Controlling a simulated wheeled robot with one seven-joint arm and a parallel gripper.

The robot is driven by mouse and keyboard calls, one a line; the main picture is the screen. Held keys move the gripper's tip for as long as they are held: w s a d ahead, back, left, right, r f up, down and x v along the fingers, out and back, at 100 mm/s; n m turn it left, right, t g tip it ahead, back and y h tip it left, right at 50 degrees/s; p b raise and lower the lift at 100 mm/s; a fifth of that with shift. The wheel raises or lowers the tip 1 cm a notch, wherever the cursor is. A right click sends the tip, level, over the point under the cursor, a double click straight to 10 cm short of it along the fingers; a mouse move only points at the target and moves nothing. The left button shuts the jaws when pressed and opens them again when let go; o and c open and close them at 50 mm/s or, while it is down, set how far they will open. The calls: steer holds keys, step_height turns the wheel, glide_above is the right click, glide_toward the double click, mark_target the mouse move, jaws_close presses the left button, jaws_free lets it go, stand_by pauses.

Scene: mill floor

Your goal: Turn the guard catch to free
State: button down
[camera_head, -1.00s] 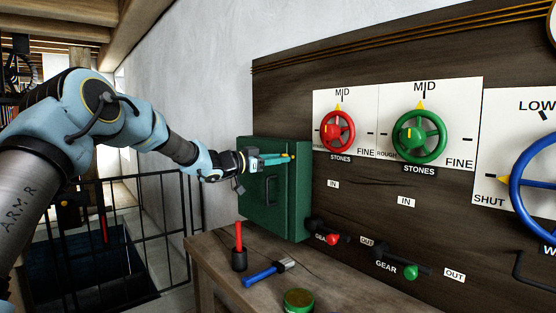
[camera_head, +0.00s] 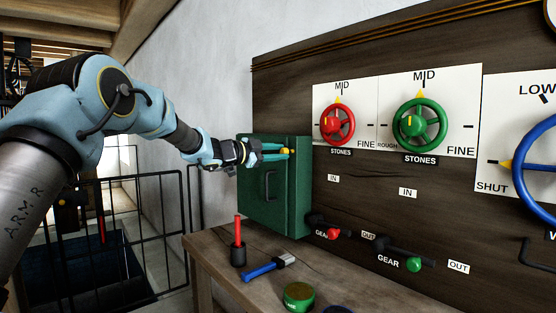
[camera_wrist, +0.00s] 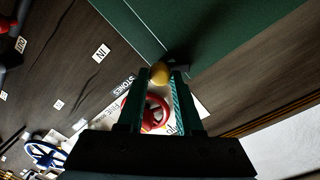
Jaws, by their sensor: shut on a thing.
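The guard is a green box (camera_head: 262,215) with a dark handle on its front, fixed at the left end of the dark wooden panel. The guard catch shows as a yellow knob (camera_wrist: 160,74) on a short dark piece beside the green box edge in the wrist view. My gripper (camera_head: 284,153) reaches across the upper front of the box. Its two teal fingers (camera_wrist: 161,76) are shut on the yellow knob, one on each side. The fingers hide most of the catch in the head view, so I cannot tell its exact angle.
Red (camera_head: 337,125) and green (camera_head: 419,125) handwheels are on the panel to the right, with gear levers below. A workbench (camera_head: 215,248) below holds a red-handled tool in a dark cup (camera_head: 238,255), a blue-handled tool (camera_head: 268,268) and a green tin (camera_head: 299,297).

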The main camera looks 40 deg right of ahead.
steer(key=m+b, duration=0.7)
steer(key=m, duration=0.2)
steer(key=shift+s+f+m+t+b, duration=0.1)
steer(key=shift+f+m+t+b, duration=0.1)
steer(key=shift+m+t+b, duration=0.15)
steer(key=shift+r, duration=0.1)
stand_by(0.4)
steer(key=c, duration=0.6)
jaws_free()
steer(key=a+b, duration=0.1)
steer(key=a, duration=0.6)
steer(key=a+b, duration=0.1)
steer(key=a, duration=0.2)
steer(key=shift+w+a+r+b, duration=0.3)
steer(key=shift+a+r, duration=0.1)
